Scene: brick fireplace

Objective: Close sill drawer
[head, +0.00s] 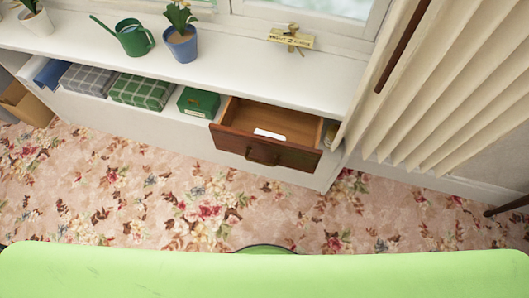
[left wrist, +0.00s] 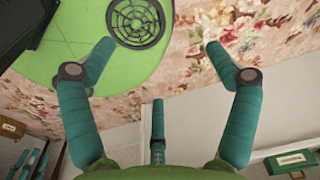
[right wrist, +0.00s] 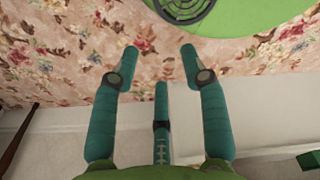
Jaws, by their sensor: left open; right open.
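The sill drawer (head: 296,157) is brown wood and stands pulled out from under the right end of the white window sill in the head view. Its front has a dark handle (head: 262,155), and its inside shows bare wood with a small white paper or label (head: 269,134) near the front. My left gripper (left wrist: 158,48) is open and empty in the left wrist view. My right gripper (right wrist: 159,48) is open and empty in the right wrist view. Neither gripper shows in the head view, and I cannot clearly identify the drawer in the wrist views.
A green box (head: 198,102) sits left of the drawer. A pale curtain (head: 440,85) hangs to the right. Flowered carpet (head: 150,190) in front is clear.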

